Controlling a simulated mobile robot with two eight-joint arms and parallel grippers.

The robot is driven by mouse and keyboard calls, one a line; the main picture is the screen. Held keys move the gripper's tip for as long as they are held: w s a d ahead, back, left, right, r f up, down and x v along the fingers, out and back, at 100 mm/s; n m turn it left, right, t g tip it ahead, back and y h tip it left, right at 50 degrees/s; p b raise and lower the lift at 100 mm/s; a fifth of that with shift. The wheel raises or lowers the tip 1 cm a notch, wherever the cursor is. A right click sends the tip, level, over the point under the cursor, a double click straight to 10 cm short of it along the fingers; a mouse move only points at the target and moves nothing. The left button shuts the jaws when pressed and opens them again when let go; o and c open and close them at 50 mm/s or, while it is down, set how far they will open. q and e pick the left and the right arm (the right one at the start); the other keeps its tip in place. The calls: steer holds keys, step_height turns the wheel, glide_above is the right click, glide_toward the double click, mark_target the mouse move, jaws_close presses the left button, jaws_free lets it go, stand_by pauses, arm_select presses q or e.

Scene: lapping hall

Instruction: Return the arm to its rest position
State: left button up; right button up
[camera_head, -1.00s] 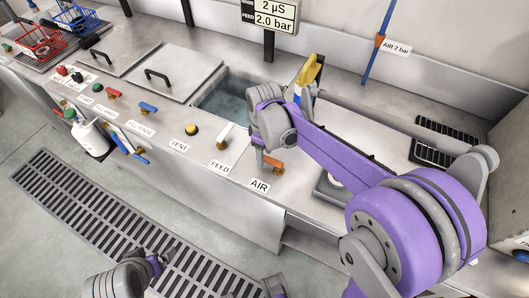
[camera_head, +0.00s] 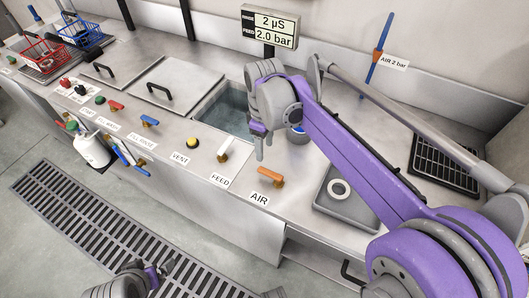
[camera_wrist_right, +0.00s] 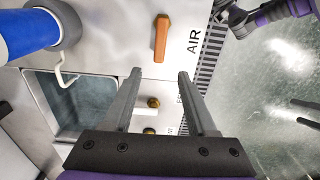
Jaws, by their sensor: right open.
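My right arm reaches in from the right in the head view. Its right gripper (camera_head: 260,143) points down above the bench, between the basin and the orange AIR lever. In the right wrist view the two fingers (camera_wrist_right: 158,74) are apart with nothing between them. The AIR lever (camera_wrist_right: 161,38) lies beyond the fingertips, apart from them. My left gripper (camera_head: 160,272) is low at the left, over the floor grating; its jaw opening is too small to judge.
A water-filled basin (camera_head: 228,108) is beside the right gripper. A blue cylinder (camera_wrist_right: 28,35) with a hooked part is close by, mostly hidden by my arm in the head view. A grey tray (camera_head: 360,212) holds a white ring. A black rack (camera_head: 445,165) stands right.

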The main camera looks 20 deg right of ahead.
steer(key=shift+r, duration=0.25)
stand_by(0.3)
steer(key=s+f+m+t+p, duration=0.2)
steer(key=s+m, duration=0.2)
steer(key=s, duration=0.4)
steer(key=s+f+m+t+p, duration=0.2)
steer(key=s+m+t, duration=0.1)
steer(key=s, duration=0.5)
steer(key=shift+s+a+f+m, duration=0.2)
steer(key=shift+s+a+m, duration=0.2)
steer(key=shift+m, duration=0.2)
